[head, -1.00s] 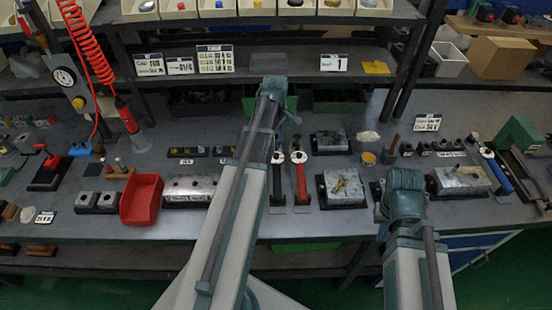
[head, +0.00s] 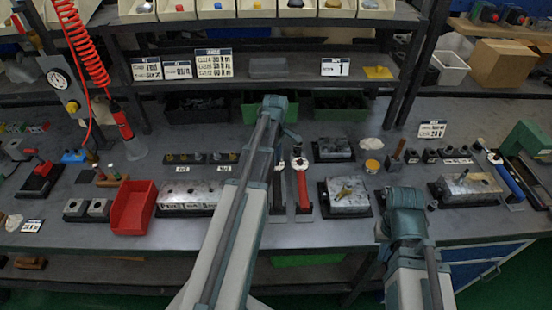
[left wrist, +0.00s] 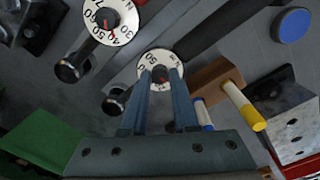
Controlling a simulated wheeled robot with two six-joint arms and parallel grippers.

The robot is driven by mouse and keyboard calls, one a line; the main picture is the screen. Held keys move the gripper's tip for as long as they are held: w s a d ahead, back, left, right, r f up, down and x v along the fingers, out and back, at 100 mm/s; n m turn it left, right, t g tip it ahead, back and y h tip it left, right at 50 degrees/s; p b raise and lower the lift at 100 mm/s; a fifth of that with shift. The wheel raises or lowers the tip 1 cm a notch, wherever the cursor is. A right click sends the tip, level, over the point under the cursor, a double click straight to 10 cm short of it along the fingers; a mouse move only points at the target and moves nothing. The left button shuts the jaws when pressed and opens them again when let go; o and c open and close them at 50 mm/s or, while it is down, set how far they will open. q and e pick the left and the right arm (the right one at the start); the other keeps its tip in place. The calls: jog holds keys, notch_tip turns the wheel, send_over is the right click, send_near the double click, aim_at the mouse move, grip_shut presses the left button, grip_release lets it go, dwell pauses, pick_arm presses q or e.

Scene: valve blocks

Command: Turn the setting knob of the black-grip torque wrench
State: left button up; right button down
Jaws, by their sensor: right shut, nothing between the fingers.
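The black-grip torque wrench lies on the bench beside my left arm in the head view, its black grip (head: 278,192) partly hidden. In the left wrist view its white dial (left wrist: 147,61) is in front of my left gripper (left wrist: 163,72), and its dark grip (left wrist: 225,28) runs to the upper right. The two fingertips are over the dial, one on each side of its central knob with red on it. Whether they touch the knob cannot be told. My right gripper (head: 405,228) is over the bench's front at the right, its fingers mostly hidden by my arm.
A red-grip torque wrench (head: 302,188) lies close beside, its dial (left wrist: 124,30) near the left fingers. A wooden block (left wrist: 215,76) with blue and yellow handles stands right of them. A metal valve block (head: 348,193) and a blue-grip wrench (head: 508,180) lie further right.

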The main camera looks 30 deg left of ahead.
pick_arm(q)
grip_shut()
jog(key=shift+m, duration=0.4)
jog(key=m, duration=0.3)
jog(key=shift+m, duration=0.4)
jog(key=m, duration=0.9)
jog(key=shift+m, duration=0.4)
jog(key=m, duration=0.5)
jog(key=shift+m, duration=0.4)
